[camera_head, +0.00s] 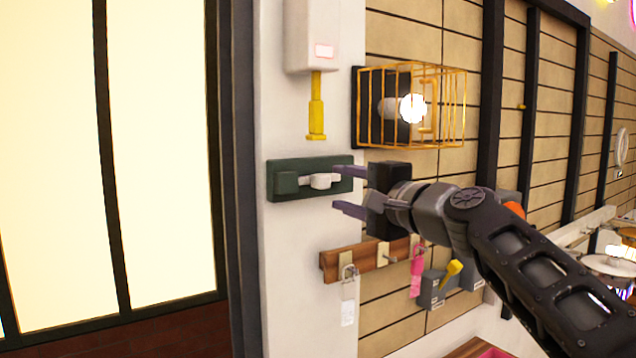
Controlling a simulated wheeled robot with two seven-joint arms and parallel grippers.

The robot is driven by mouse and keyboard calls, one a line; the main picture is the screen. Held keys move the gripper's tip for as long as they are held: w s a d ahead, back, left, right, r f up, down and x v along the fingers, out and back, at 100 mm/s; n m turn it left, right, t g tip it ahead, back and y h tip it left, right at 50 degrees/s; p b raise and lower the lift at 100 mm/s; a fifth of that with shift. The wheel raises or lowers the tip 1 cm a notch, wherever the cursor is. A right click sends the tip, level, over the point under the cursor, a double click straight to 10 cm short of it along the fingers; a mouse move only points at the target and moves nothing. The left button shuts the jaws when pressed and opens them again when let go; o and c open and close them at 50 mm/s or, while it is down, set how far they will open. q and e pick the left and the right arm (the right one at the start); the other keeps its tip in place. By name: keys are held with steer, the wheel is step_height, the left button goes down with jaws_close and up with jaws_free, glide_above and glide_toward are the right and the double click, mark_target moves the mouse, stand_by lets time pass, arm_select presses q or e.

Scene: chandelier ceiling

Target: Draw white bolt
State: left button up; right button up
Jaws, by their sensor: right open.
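The white bolt (320,181) sits on a dark green plate (285,182) fixed to the white wall post, with a small knob sticking out toward me. My right gripper (341,190) comes in from the right, with its two purple fingers spread apart and nothing visible between them. The upper finger is level with the plate's right end and overlaps it in the picture. The lower finger is below the plate. The fingertips are just right of the bolt's knob; whether they touch the plate I cannot tell. My left gripper is not in view.
A yellow handle (316,112) hangs from a white box (311,35) above the plate. A yellow wire cage (440,105) surrounds a lit bulb at upper right. A wooden hook rack (345,262) with a padlock (348,290) and a pink tag (417,272) is below. A glazed panel (160,140) stands left.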

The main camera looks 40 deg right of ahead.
mark_target(326, 183)
steer(key=shift+w+r, duration=0.15)
steer(key=shift+w, duration=0.2)
steer(key=w+p, duration=0.2)
steer(key=w, duration=0.5)
steer(key=shift+d, duration=0.1)
steer(key=shift+s, duration=0.1)
steer(key=shift+c, duration=0.4)
jaws_close()
stand_by(0.5)
